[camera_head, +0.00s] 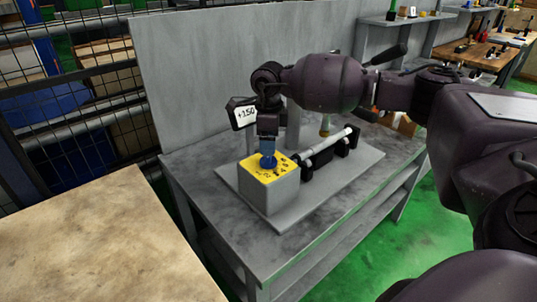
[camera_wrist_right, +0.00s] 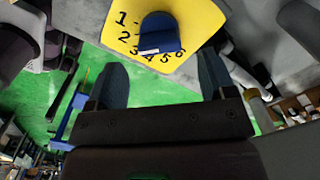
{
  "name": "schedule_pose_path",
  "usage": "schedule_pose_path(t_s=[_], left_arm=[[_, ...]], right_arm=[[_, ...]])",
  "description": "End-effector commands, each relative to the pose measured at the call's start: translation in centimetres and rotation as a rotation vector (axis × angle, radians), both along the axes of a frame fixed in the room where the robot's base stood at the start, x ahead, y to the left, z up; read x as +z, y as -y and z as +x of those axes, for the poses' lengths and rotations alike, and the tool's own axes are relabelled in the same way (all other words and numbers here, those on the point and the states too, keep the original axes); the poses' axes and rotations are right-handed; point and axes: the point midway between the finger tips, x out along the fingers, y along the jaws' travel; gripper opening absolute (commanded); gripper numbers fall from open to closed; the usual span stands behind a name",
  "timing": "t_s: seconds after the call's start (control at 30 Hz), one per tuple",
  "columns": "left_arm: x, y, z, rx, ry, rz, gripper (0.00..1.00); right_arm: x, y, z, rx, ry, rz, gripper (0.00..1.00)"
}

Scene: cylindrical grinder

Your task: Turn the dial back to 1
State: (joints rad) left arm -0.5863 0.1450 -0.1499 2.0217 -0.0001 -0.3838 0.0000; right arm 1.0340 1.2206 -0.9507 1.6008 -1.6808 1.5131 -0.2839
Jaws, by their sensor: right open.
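The blue dial (camera_head: 268,162) sits on the yellow top of a grey box (camera_head: 258,196). In the right wrist view the dial (camera_wrist_right: 160,34) is ringed by the black numbers 1 to 6 on the yellow plate (camera_wrist_right: 200,18). A white mark on the dial's lower edge lies close to 3 and 4; I cannot tell which it points to. My right gripper (camera_wrist_right: 160,72) is open, with its blue fingers spread wide and nothing between them. In the head view my right gripper (camera_head: 267,148) points down just above the dial and partly covers it. My left gripper is out of view.
A "+150" display (camera_head: 244,114) stands behind the dial box. To its right, a fixture with a light rod (camera_head: 325,147) shares the grey base plate (camera_head: 305,205). A grey panel (camera_head: 195,75) rises behind. A bare wooden table (camera_head: 95,245) is at the front left.

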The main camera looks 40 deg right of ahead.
Motion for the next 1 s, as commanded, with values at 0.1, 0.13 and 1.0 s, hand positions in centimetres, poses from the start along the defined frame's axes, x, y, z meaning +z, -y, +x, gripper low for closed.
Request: schedule_pose_path(t_s=[0.1, 0.13, 1.0], left_arm=[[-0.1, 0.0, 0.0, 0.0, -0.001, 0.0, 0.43], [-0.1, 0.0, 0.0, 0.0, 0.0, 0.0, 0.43], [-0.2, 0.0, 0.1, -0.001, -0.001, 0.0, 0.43]], right_arm=[[-2.1, -0.1, 0.0, 0.001, -0.003, 0.0, 0.77], [-2.5, -0.1, 0.0, 0.001, -0.002, 0.001, 0.77], [-4.8, 0.0, 0.0, 0.0, 0.001, 0.002, 0.35]])
